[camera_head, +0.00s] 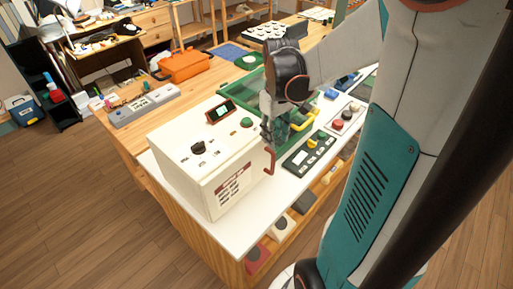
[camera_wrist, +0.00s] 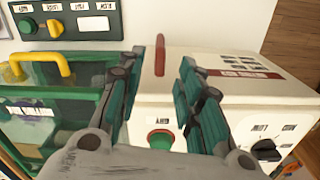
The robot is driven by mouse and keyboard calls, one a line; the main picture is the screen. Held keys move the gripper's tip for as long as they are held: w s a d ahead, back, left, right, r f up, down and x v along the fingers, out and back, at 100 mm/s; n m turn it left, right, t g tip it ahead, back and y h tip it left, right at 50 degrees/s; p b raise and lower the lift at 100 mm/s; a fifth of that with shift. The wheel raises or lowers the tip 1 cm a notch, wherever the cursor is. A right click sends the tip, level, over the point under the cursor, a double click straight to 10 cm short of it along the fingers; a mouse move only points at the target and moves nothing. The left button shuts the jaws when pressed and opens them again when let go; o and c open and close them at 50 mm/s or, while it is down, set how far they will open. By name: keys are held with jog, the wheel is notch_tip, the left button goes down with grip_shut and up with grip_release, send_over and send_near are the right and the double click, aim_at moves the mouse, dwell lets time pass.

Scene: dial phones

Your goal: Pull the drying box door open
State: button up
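A cream box (camera_head: 205,160) with a dark knob, a green button and a printed label stands on the white tabletop. A red bar handle (camera_head: 270,162) sticks out at its right side. Behind my gripper is a green-framed clear box (camera_head: 238,92) with a yellow handle (camera_head: 302,122). The labels are too small to tell which is the drying box. My gripper (camera_head: 269,137) is open above the cream box's right edge. In the wrist view, the red handle (camera_wrist: 160,56) shows between the spread fingers (camera_wrist: 173,64), with the yellow handle (camera_wrist: 45,66) to their left. I cannot see contact.
A dark panel (camera_head: 309,153) with yellow and green knobs lies right of the cream box. A grey panel (camera_head: 344,118) with red knobs is further right. An orange case (camera_head: 185,66) and a grey device (camera_head: 145,106) are behind. The wooden floor (camera_head: 75,205) at left is clear.

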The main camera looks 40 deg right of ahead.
aim_at(273, 156)
notch_tip(273, 156, down, 12)
jog(key=b, duration=0.3)
jog(key=shift+r+b, duration=0.15)
jog(key=shift+b, duration=0.2)
grip_shut()
